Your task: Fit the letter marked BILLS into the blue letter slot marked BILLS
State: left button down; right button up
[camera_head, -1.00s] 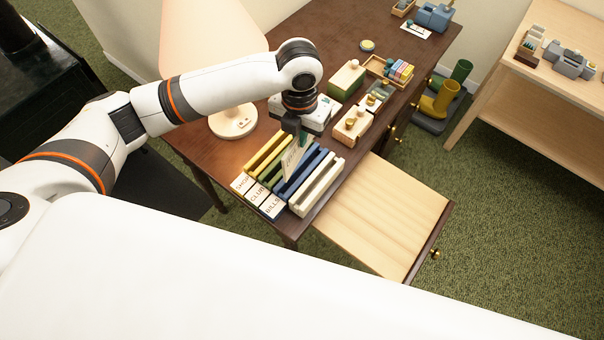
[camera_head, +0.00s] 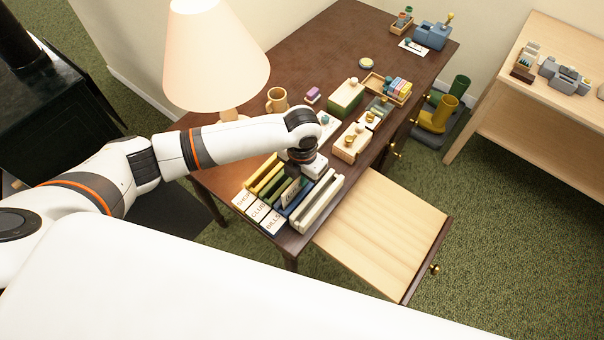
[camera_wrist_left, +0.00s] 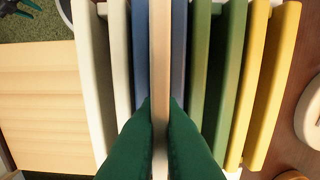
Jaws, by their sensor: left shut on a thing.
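The letter (camera_head: 290,189) is a pale upright card with dark writing, too small to read. My left gripper (camera_wrist_left: 160,125), with green fingers, is shut on it. In the wrist view the letter (camera_wrist_left: 160,50) shows edge-on between the two walls of the blue slot (camera_wrist_left: 141,55). In the head view its lower part is close to the blue slot (camera_head: 309,199); I cannot tell how deep it sits. The BILLS label (camera_head: 273,222) lies at the blue slot's near end. My right gripper is not in view.
Green and yellow slots (camera_wrist_left: 262,80) stand on one side of the blue one, and a cream slot (camera_wrist_left: 92,80) on the other. A lamp (camera_head: 213,60) and a mug (camera_head: 277,100) stand behind. An open drawer (camera_head: 385,230) juts out at the right.

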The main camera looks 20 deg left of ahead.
pick_arm(q)
jog(key=shift+f, duration=0.1)
jog(key=c, duration=1.6)
grip_release()
notch_tip(320, 180, up, 12)
jog(key=shift+r+b, duration=0.15)
jog(key=shift+b, duration=0.25)
